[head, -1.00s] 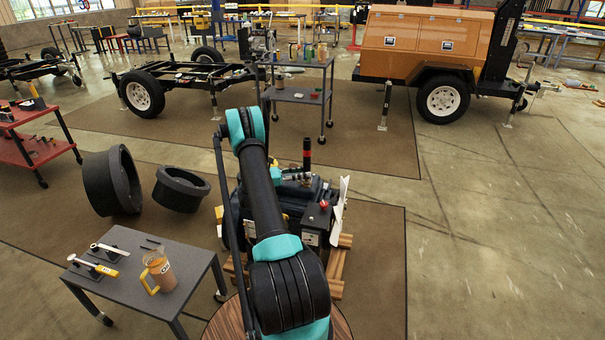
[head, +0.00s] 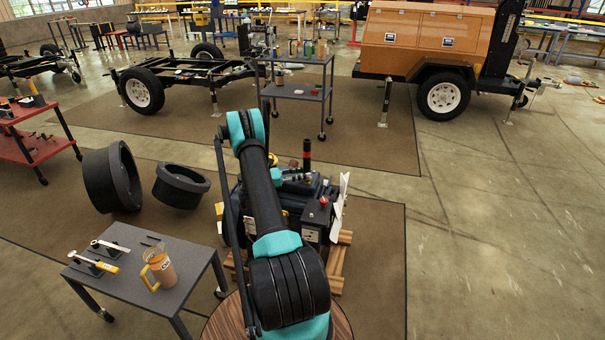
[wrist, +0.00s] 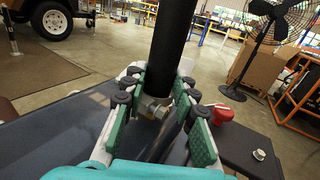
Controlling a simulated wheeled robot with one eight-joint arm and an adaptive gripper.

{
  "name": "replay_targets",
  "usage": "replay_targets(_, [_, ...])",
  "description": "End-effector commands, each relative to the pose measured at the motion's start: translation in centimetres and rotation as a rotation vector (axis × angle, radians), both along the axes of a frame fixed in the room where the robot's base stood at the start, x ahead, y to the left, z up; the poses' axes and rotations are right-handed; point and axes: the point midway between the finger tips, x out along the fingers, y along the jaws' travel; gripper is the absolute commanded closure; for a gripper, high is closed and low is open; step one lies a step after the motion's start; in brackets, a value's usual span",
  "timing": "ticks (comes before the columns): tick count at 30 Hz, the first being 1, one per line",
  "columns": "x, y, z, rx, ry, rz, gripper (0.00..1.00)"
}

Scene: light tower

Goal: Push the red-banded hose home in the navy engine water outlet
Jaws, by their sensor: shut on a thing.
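The hose (head: 307,148) is a black upright tube with a red band near its top, standing over the engine. In the wrist view the black hose (wrist: 171,45) rises between the two green-padded fingers of my gripper (wrist: 160,108). My gripper is shut on it, low on its length. A metal clamp-like fitting (wrist: 153,108) shows between the fingers, close to the hose. The navy engine (wrist: 50,135) lies below the gripper, and my arm covers part of it in the head view. The water outlet and the hose's lower end are hidden, so I cannot tell how deep the hose sits.
A dark box with a red knob (head: 324,201) stands right of the gripper, and a white fan-like part (head: 341,205) is beyond it. The engine rests on wooden beams (head: 338,262). A grey table (head: 125,285) with a jug (head: 160,270) stands to the left.

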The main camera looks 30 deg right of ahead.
Motion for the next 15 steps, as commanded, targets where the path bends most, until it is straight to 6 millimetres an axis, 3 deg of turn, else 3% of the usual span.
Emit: replay_targets(15, [-0.01,0.01,-0.65,0.003,0.000,0.000,1.00])
